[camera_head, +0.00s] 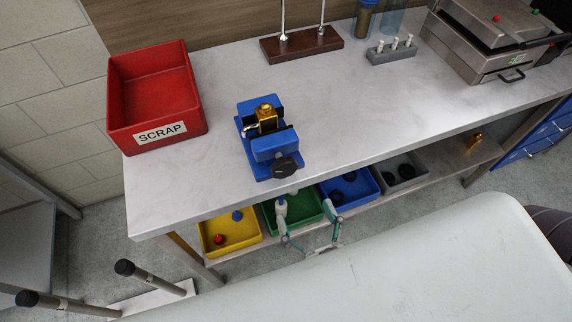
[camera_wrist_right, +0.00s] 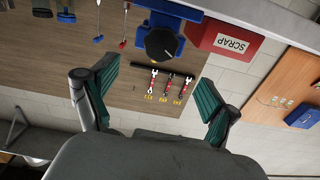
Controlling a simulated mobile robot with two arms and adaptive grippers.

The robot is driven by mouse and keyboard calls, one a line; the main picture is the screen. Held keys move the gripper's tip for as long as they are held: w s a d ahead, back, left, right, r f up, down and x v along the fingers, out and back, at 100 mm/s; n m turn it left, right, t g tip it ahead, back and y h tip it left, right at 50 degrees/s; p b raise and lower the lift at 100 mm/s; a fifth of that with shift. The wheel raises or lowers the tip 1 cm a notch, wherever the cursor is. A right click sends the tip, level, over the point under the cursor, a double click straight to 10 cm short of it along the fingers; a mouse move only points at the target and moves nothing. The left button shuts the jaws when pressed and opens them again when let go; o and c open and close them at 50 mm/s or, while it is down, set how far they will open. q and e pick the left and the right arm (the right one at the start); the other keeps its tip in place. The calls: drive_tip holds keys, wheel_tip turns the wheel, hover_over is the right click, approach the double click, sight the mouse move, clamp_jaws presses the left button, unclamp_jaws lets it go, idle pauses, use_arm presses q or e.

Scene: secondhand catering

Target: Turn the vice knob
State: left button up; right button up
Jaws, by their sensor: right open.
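A blue vice (camera_head: 272,149) stands on the worktop near its front edge, with a gold padlock-like piece (camera_head: 267,117) between its jaws. Its round black knob (camera_head: 285,167) faces the front edge. My right gripper (camera_head: 306,212) is open and empty, in front of the worktop edge and apart from the knob. In the right wrist view, which looks upside down, the knob (camera_wrist_right: 161,43) appears beyond and between the open fingers (camera_wrist_right: 157,85). My left gripper is not in view.
A red SCRAP bin (camera_head: 155,95) stands left of the vice. Coloured trays, including a yellow one (camera_head: 229,235), sit on the lower shelf. A wooden stand (camera_head: 302,44), a grey block with pegs (camera_head: 391,53) and a metal press (camera_head: 490,40) stand farther right. The worktop right of the vice is clear.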

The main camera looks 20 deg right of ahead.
sight(286, 170)
drive_tip(key=w+p, duration=0.2)
drive_tip(key=w, duration=0.8)
drive_tip(key=shift+a+r+p, duration=0.1)
drive_tip(key=shift+a+p, duration=0.05)
drive_tip(key=shift+p, duration=0.15)
drive_tip(key=shift+w, duration=0.55)
drive_tip(key=c, duration=1.2)
drive_tip(key=shift+m, duration=0.3)
